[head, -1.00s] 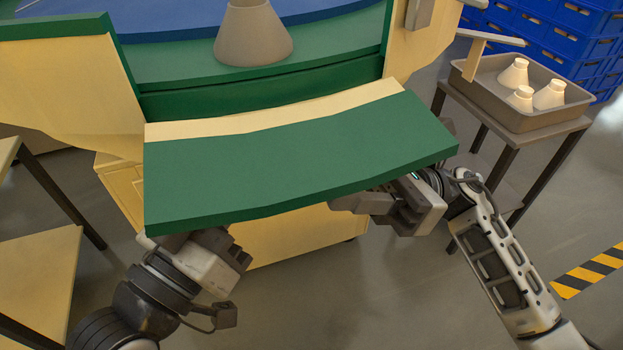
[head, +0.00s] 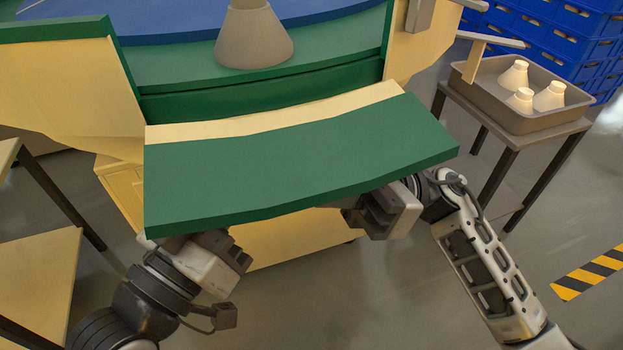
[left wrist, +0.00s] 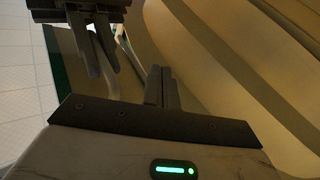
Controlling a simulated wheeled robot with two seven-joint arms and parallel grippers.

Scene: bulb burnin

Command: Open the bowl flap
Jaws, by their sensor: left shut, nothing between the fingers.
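The flap (head: 295,165), a green panel with a cream strip along its far side, juts toward me from the bowl front in the head view. It lies roughly level and hides both sets of fingertips there. My left arm's wrist reaches under its near left part. In the left wrist view my left gripper (left wrist: 160,88) is shut and empty. Another gripper, which I take as my right gripper (left wrist: 96,50), hangs at the upper left of that view beside pale bars (left wrist: 112,80). I cannot tell whether its fingers hold a bar. The flap's green edge (left wrist: 62,75) shows behind.
A grey cone (head: 253,38) stands on the green ledge beyond the flap. A grey tray (head: 525,117) with three pale cones stands on a small table at right. Blue crates (head: 575,35) are stacked behind it. A cream table (head: 45,280) stands at left.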

